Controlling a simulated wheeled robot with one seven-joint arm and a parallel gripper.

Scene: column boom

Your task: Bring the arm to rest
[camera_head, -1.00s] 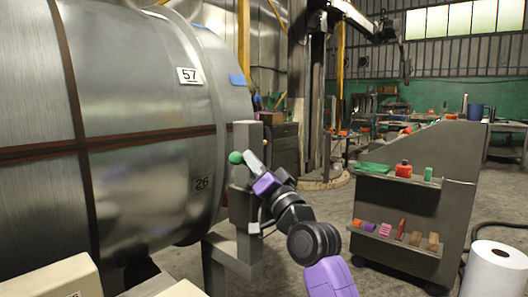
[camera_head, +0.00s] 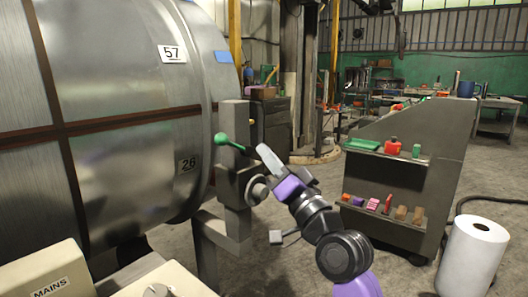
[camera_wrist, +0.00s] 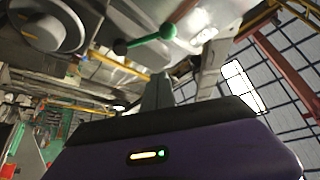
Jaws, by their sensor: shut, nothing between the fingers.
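My gripper (camera_head: 268,160) is at the end of my purple and black arm, in the middle of the head view. Its fingers are shut and empty, pointing up and to the left. They are just right of a lever with a green knob (camera_head: 221,139) on a grey post (camera_head: 234,190), and appear apart from it. In the wrist view my gripper's fingers (camera_wrist: 157,88) rise from the purple housing. The green knob (camera_wrist: 167,31) and its rod show above them there, with a round grey part at the upper left.
A large steel drum (camera_head: 120,90) marked 57 and 26 fills the left. A dark shelf cart (camera_head: 420,165) with small coloured items stands at the right, near a white roll (camera_head: 473,255). A beige box (camera_head: 48,272) labelled MAINS is at the lower left. Open floor lies behind my arm.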

